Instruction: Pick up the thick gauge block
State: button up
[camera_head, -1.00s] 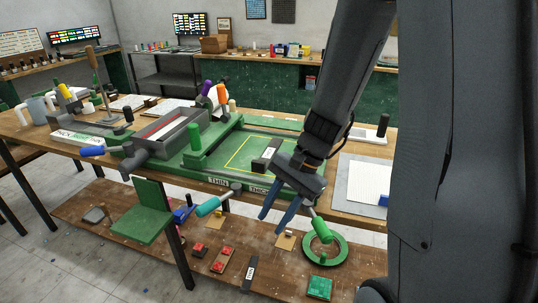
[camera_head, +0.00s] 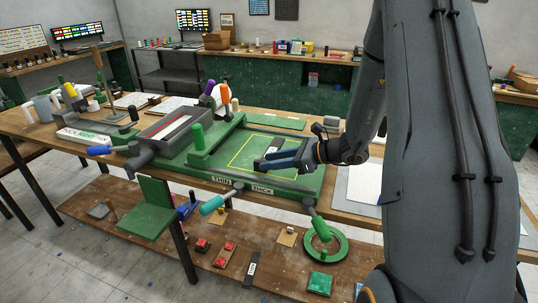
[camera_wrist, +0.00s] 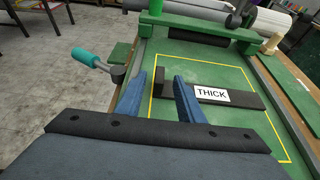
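The thick gauge block (camera_wrist: 240,98) is a dark bar with a white THICK label and a raised end on the left. In the head view the block (camera_head: 275,143) is partly hidden behind my gripper. My gripper (camera_wrist: 160,78) has two blue fingers, spread apart with nothing held. In the wrist view the raised end shows between the fingertips; I cannot tell whether they touch it. In the head view my gripper (camera_head: 258,165) reaches in from the right, low over the bed.
A green post handle (camera_head: 198,138) stands left of the outline. A teal-handled lever (camera_wrist: 88,58) sticks out from the bed's edge. THIN and THICK labels mark the front edge. Another labelled dark bar (camera_head: 251,268) lies on the lower shelf, beside several small parts.

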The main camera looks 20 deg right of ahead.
aim_at(263, 161)
jog(key=p+x, duration=0.1)
jog(key=x, duration=0.3)
jog(key=shift+a+p, duration=0.1)
jog(key=shift+p, duration=0.2)
grip_shut()
dwell(1.1)
